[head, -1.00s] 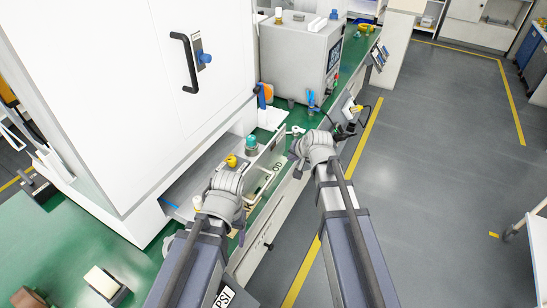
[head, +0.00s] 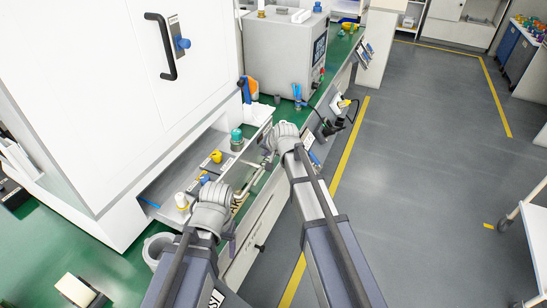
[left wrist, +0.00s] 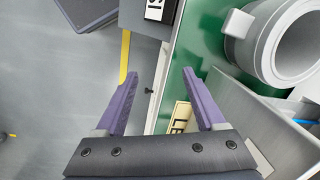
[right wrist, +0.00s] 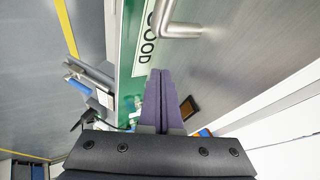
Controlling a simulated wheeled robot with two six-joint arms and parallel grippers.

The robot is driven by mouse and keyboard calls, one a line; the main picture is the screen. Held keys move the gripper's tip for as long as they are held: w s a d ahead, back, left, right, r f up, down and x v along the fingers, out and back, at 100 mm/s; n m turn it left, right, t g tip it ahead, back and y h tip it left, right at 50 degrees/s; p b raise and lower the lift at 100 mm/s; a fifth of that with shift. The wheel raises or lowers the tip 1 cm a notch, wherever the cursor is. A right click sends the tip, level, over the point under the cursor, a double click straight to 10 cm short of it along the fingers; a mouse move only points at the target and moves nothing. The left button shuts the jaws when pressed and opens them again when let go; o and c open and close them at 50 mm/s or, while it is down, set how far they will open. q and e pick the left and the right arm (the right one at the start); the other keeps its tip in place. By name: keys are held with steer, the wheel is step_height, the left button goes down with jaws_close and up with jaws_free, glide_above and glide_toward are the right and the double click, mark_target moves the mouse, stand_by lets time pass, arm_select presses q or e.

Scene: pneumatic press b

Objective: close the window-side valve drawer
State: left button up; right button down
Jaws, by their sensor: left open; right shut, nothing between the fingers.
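One drawer (head: 170,198) stands pulled out from under the white cabinet in the head view, over the green bench. It holds a teal-topped valve (head: 237,140), a yellow one (head: 216,157) and a white one (head: 182,200). A silver bar handle (right wrist: 178,28) stands on a grey metal face in the right wrist view. My right gripper (right wrist: 162,75) is shut and empty, pointing past that face. My left gripper (left wrist: 163,90) is open and empty above the bench edge, with a drawer wall at its lower right. My wrists partly hide the drawer front in the head view.
A grey cup (left wrist: 283,42) stands on the bench close to my left gripper; it also shows in the head view (head: 157,247). A grey box machine (head: 280,55) and a blue clamp (head: 297,93) stand further back. Open floor (head: 420,150) lies to the right.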

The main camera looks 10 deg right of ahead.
steer(key=shift+w+a, duration=0.45)
steer(key=shift+a, duration=0.15)
steer(key=shift+a, duration=0.1)
steer(key=w+a, duration=0.3)
steer(key=a, duration=0.2)
steer(key=w+a, duration=0.4)
steer(key=a, duration=0.1)
steer(key=w+a, duration=0.4)
steer(key=a, duration=0.1)
steer(key=shift+w+a, duration=0.25)
steer(key=shift+s, duration=0.1)
steer(key=shift+d, duration=0.1)
steer(key=shift+s+d, duration=0.4)
steer(key=shift+d, duration=0.05)
steer(key=shift+s+d, duration=0.7)
steer(key=shift+d, duration=0.2)
steer(key=p+v, duration=0.8)
steer(key=v, duration=0.2)
steer(key=shift+d, duration=0.2)
